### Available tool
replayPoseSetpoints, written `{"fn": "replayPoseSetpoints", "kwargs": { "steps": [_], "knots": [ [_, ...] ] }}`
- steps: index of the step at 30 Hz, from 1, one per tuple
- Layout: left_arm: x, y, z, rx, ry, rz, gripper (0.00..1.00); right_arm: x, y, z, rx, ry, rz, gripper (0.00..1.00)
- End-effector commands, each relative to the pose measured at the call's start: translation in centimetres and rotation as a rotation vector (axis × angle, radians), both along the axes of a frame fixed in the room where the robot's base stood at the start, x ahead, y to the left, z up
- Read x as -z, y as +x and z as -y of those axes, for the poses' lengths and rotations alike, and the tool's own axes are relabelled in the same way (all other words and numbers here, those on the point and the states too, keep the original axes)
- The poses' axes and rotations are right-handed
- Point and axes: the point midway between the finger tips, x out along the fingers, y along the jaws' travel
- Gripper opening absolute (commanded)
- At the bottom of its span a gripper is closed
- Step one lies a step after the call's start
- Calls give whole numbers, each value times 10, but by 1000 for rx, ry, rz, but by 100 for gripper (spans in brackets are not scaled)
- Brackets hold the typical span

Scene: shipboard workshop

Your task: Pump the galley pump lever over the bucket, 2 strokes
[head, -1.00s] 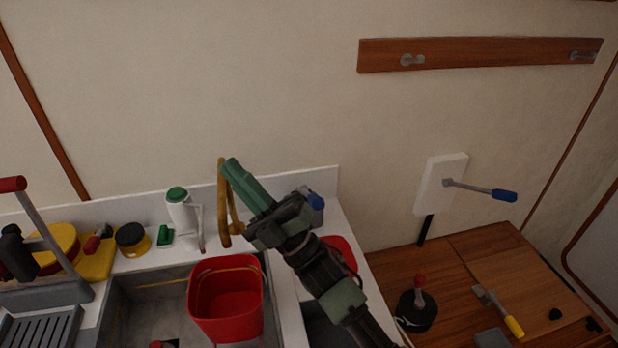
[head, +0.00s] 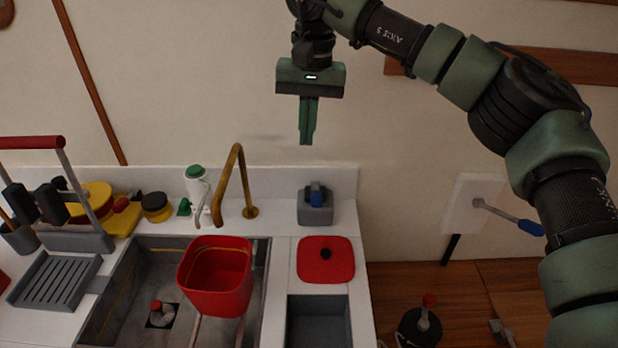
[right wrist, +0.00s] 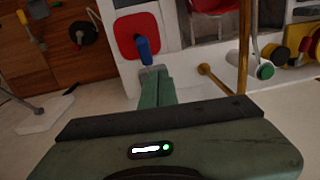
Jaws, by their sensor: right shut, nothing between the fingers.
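The galley pump looks to be the grey block with a blue-gripped lever (head: 316,197) on the white counter, right of the brass spout (head: 232,170). The blue grip (right wrist: 143,50) also shows in the right wrist view, just past my fingertips. The red bucket (head: 215,283) stands in the sink basin, below and in front of the spout, with its open top up. My right gripper (head: 307,138) points down, shut and empty, above the pump and apart from it. Its closed fingers (right wrist: 156,84) also show in the right wrist view. My left gripper is out of view.
A red lid (head: 326,270) lies in front of the pump. A white and green dispenser (head: 197,187) stands left of the spout. A white wall plate (head: 468,210) carries another blue-gripped lever (head: 515,222). A grey rack (head: 55,278) stands at left.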

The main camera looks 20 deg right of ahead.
Motion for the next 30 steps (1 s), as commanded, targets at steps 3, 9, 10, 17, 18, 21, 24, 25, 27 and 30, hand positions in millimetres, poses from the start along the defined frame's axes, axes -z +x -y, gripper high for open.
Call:
{"fn": "replayPoseSetpoints", "kwargs": {
  "steps": [3, 9, 10, 17, 18, 21, 24, 25, 27, 30],
  "knots": [
    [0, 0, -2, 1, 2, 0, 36, -17, 5, 27, -7, -73, 32, 0],
    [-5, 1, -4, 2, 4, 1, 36, -2, 6, 31, -12, -86, 32, 0],
    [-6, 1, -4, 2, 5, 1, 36, 3, 6, 32, -13, -86, 31, 0],
    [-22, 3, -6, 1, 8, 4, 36, 51, 9, 32, -13, -82, 30, 0],
    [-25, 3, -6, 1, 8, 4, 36, 59, 9, 32, -13, -82, 30, 0],
    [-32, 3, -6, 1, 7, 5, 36, 79, 11, 32, -12, -83, 31, 0],
    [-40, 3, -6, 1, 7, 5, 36, 92, 2, 29, -15, -82, 32, 0],
    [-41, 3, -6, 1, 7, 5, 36, 96, 1, 29, -13, -81, 33, 0],
    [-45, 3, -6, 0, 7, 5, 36, 103, -3, 28, -13, -82, 34, 0],
    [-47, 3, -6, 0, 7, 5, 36, 110, -6, 26, -11, -82, 35, 0]
  ]
}}
